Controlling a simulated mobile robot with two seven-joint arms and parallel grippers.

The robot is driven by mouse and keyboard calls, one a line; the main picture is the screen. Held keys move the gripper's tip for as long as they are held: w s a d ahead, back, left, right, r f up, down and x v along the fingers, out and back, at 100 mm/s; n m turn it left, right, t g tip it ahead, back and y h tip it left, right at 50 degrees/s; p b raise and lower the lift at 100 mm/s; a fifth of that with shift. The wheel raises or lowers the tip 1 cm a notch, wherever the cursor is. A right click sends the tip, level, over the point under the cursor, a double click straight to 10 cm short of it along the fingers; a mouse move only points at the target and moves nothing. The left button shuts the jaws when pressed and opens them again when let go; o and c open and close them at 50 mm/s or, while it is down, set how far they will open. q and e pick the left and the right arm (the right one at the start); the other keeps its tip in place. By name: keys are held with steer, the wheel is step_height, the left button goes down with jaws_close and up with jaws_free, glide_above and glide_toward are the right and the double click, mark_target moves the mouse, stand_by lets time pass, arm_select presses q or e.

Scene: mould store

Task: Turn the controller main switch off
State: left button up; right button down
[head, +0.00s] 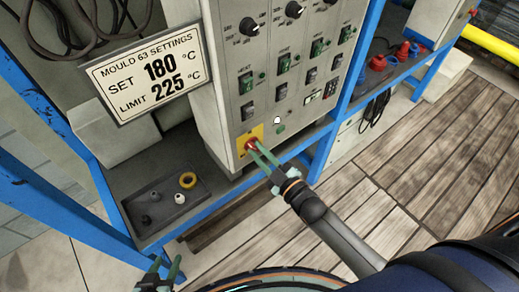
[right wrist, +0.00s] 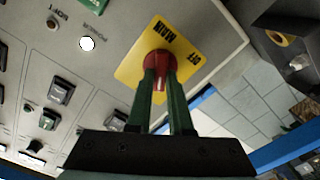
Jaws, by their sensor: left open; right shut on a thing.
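The controller (head: 215,90) is a grey panel on a blue-framed shelf. Its main switch (head: 251,144) is a red knob on a yellow plate at the panel's lower left corner. In the right wrist view the red knob (right wrist: 158,62) sits on the yellow plate (right wrist: 183,42), marked MAIN and OFF. My right gripper (head: 256,151) is shut on the red knob, its green fingers on either side; they partly hide the knob and its pointing direction. A white lamp marked POWER (right wrist: 87,43) looks lit. My left gripper (head: 160,270) is open and empty, low at the left.
A sign (head: 145,72) reads SET 180 °C and LIMIT 225 °C. A dark tray (head: 168,218) with small parts lies left of the controller. Blue posts (head: 345,85) flank the panel. Red and blue parts (head: 402,52) stand on the right shelf. The wooden floor is clear.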

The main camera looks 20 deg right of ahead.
steer(key=n, duration=0.5)
steer(key=shift+a+f+n, duration=0.1)
steer(key=shift+f+n, duration=0.05)
steer(key=shift+n, duration=0.15)
steer(key=n+b, duration=0.1)
steer(key=n, duration=0.4)
steer(key=shift+f, duration=0.1)
steer(key=shift+n, duration=0.4)
steer(key=c, duration=0.8)
jaws_free()
steer(key=b+v, duration=0.1)
steer(key=v, duration=1.1)
steer(key=shift+s, duration=0.3)
